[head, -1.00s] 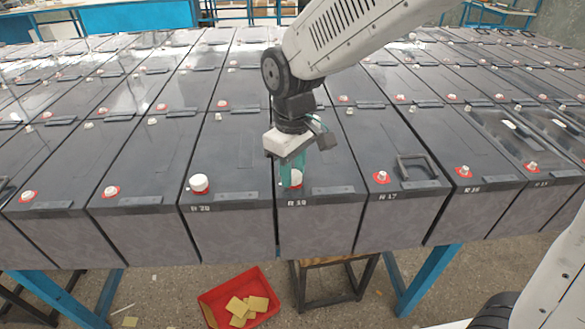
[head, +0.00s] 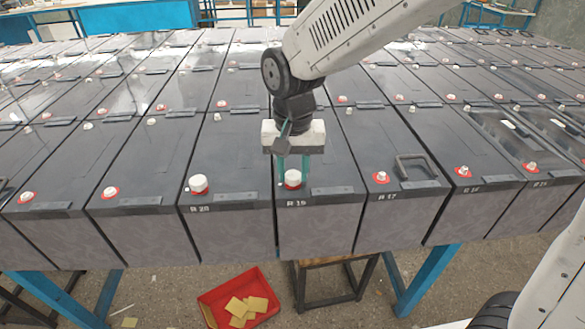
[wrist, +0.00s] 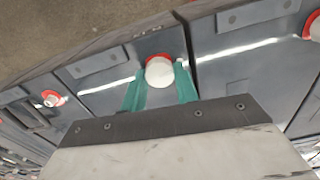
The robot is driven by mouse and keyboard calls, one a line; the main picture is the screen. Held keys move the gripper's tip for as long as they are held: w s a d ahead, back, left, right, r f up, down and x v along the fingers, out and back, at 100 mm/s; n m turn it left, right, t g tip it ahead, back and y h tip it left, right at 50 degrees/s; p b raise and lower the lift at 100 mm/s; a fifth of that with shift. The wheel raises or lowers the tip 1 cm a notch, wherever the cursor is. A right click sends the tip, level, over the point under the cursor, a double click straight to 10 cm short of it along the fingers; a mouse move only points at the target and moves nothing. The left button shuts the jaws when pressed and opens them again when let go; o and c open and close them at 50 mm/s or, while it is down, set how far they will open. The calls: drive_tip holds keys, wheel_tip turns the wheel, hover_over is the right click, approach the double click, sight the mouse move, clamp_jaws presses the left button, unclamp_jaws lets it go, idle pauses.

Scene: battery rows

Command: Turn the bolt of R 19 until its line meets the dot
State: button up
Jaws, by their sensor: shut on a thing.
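The battery labelled R 19 (head: 320,220) stands in the front row, with a white round bolt (head: 292,178) on a red ring near its front edge. My gripper (head: 293,176) points down over it, with its teal fingers on both sides of the bolt. In the wrist view the bolt (wrist: 159,71) sits between the two teal fingers of the gripper (wrist: 160,84), and the gripper is shut on it.
The R 20 battery with a white cap (head: 198,184) is to the left. To the right, R 17 carries a dark handle (head: 415,166) near its terminal. A red tray (head: 215,302) with yellowish pieces and a stool (head: 330,275) stand on the floor in front.

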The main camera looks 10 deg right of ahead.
sight(293, 174)
drive_tip(key=shift+m, duration=1.1)
drive_tip(key=o, duration=1)
drive_tip(key=shift+r, duration=0.1)
wheel_tip(293, 174, up, 8)
drive_tip(key=shift+f, duration=0.15)
